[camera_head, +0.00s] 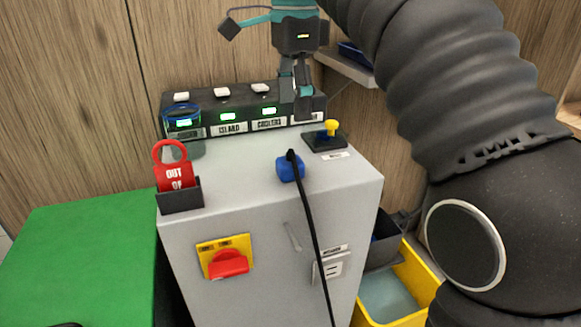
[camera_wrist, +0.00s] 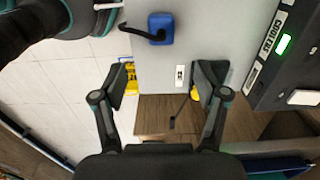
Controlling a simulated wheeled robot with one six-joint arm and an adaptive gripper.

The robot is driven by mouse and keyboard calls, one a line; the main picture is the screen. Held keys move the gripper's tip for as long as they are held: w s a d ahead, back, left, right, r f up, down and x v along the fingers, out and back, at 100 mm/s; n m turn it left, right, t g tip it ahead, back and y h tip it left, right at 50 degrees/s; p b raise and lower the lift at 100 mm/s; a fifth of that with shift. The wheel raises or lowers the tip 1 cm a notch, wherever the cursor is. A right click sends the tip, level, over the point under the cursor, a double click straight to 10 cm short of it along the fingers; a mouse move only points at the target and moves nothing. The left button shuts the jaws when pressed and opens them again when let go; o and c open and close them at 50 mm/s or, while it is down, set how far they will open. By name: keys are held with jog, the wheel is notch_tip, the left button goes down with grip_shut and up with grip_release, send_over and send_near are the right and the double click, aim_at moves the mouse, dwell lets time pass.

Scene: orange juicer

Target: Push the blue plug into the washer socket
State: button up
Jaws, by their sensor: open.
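The blue plug (camera_head: 285,171) lies on the grey cabinet top near its front edge; its black cable (camera_head: 312,233) hangs down the front. In the wrist view the blue plug (camera_wrist: 160,29) is at the top middle, beyond my fingertips. A white slotted plate (camera_head: 329,269) on the cabinet front looks like a socket, but its label is unreadable, so I cannot tell whether it is the washer's. My gripper (camera_head: 303,104) is above the back of the cabinet, in front of the switch panel's right end. In the wrist view my gripper (camera_wrist: 163,80) is open and empty.
A black switch panel (camera_head: 219,149) stands at the back. A yellow-knobbed lever (camera_head: 331,128) is near my gripper. A red tag (camera_head: 174,175) stands in a black holder at left, above a red rotary switch (camera_head: 228,263).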

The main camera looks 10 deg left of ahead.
aim_at(292, 159)
notch_tip(292, 159, down, 6)
jog(key=shift+f+b, duration=0.25)
jog(key=shift+b, duration=0.3)
jog(key=shift+a+f+b, duration=0.1)
jog(key=shift+f+b, duration=0.55)
jog(key=shift+f, duration=2)
jog(key=c, duration=1.2)
jog(key=shift+o, duration=0.2)
jog(key=shift+r, duration=0.1)
